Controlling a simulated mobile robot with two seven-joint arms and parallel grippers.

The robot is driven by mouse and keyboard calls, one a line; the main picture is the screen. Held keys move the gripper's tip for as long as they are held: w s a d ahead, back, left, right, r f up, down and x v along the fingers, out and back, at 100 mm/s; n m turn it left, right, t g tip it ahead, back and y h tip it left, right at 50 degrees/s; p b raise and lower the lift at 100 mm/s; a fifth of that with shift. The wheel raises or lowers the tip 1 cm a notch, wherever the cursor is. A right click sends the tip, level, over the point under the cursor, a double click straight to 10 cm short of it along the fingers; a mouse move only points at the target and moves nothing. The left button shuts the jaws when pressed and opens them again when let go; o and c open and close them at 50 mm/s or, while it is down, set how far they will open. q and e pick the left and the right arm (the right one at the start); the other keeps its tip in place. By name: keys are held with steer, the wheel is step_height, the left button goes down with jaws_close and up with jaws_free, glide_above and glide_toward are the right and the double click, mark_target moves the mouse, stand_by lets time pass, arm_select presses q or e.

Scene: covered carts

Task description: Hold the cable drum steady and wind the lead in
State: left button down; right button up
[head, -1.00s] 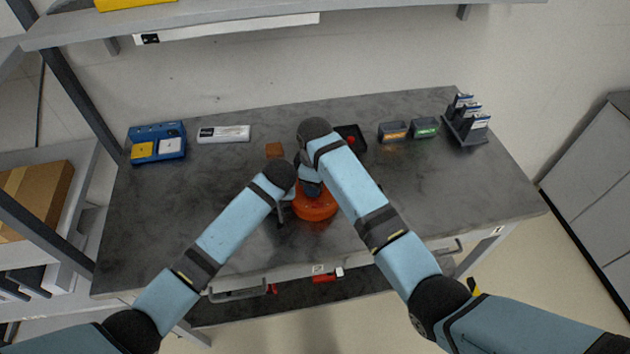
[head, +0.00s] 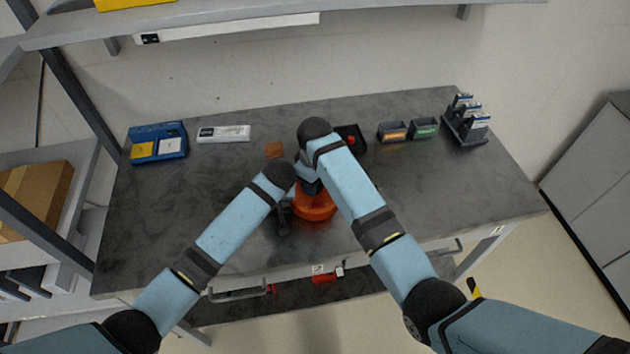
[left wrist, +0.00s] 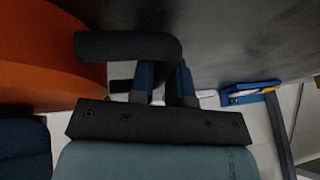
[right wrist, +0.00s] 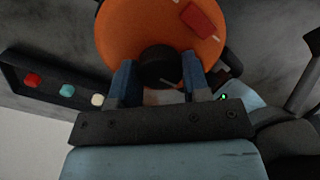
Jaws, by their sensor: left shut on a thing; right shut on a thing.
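The orange cable drum (head: 316,207) stands near the front middle of the bench, partly hidden by my arms. In the right wrist view its round orange top (right wrist: 205,45) carries a red patch. My right gripper (right wrist: 158,85) is shut on a black knob (right wrist: 160,66) at the drum's top. My left gripper (left wrist: 166,82) is shut on a black curved handle (left wrist: 125,45) beside the drum's orange side (left wrist: 45,60). In the head view a dark bracket-like part (head: 283,220) shows left of the drum. I cannot make out the lead.
A brown block (head: 275,150) and a black button box (head: 350,137) sit behind the drum. The bench's left and right areas are clear.

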steer(key=o, duration=0.9)
steer(key=shift+o, duration=0.2)
step_height(320, 180, up, 12)
